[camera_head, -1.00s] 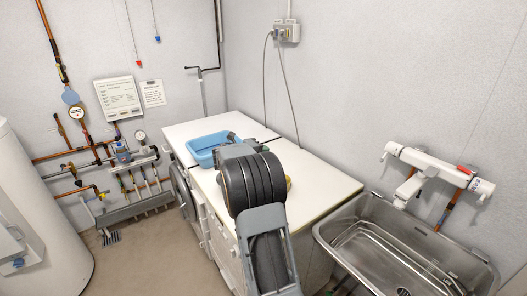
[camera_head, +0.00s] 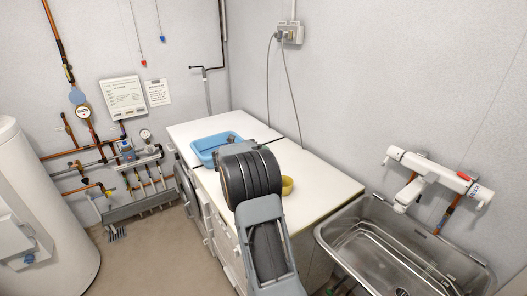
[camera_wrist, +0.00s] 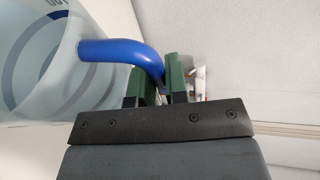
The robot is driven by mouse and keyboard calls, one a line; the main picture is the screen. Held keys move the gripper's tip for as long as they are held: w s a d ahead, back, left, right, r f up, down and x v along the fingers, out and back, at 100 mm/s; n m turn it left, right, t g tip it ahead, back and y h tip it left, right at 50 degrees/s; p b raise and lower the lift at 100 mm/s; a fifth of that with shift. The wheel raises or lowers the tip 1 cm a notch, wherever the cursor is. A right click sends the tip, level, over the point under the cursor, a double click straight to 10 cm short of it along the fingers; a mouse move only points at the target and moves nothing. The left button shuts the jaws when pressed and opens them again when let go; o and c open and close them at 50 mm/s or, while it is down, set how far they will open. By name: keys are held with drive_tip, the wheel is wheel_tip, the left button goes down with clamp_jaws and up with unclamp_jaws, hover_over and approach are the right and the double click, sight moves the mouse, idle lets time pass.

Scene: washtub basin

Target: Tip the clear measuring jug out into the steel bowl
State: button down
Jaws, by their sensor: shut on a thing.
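In the wrist view, the clear measuring jug (camera_wrist: 40,70) fills the left side, with blue markings on its wall and a blue handle (camera_wrist: 108,50). My gripper (camera_wrist: 158,82) has green fingers and is shut on this handle. Only part of the jug shows, and I cannot tell its tilt or what is in it. In the head view, my arm hides the gripper and the jug. I cannot make out the steel bowl in either current view.
A blue tub (camera_head: 203,157) stands on the white worktop (camera_head: 325,178), left of my arm. A yellow bowl (camera_head: 288,185) sits just right of my arm, partly hidden. A steel sink (camera_head: 365,250) with a white mixer tap (camera_head: 430,170) is at the right. Worktop right of the yellow bowl is clear.

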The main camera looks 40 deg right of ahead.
drive_tip(key=shift+w+a+r+n+h+p, duration=0.35)
drive_tip(key=shift+w+r+n+p, duration=0.4)
drive_tip(key=shift+p, duration=1.3)
idle(0.5)
